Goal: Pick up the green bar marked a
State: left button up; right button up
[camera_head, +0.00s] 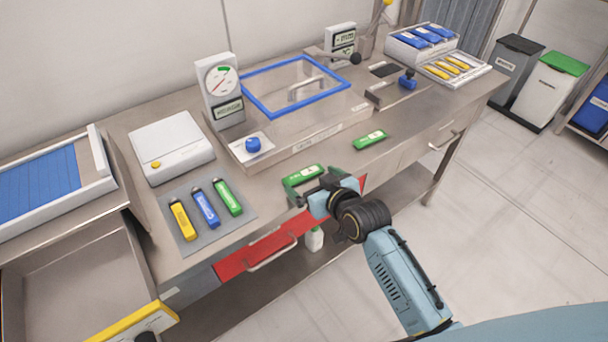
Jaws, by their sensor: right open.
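A green bar (303,175) with a white label lies on the steel bench near its front edge. A second green bar (371,140) with a white label lies farther right on the bench. A third green bar (228,197) lies on the grey mat at the left. The labels are too small to read, so I cannot tell which is marked a. My right gripper (312,187) is open at the front edge, right by the first bar. Its dark fingers partly overlap that bar's near side; I cannot tell whether they touch it. My left gripper is not in view.
Yellow (183,220) and blue (206,208) bars share the grey mat (243,222). Behind the first bar stands a low steel chamber with a blue-framed lid (262,103) and a blue knob (253,145). A gauge (221,85) stands behind. A red drawer front (235,266) is below the bench edge.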

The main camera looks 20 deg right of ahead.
aim_at(303, 172)
jog(key=x, duration=0.3)
jog(key=shift+w, duration=0.35)
jog(key=shift+r, duration=0.1)
jog(key=c, duration=0.8)
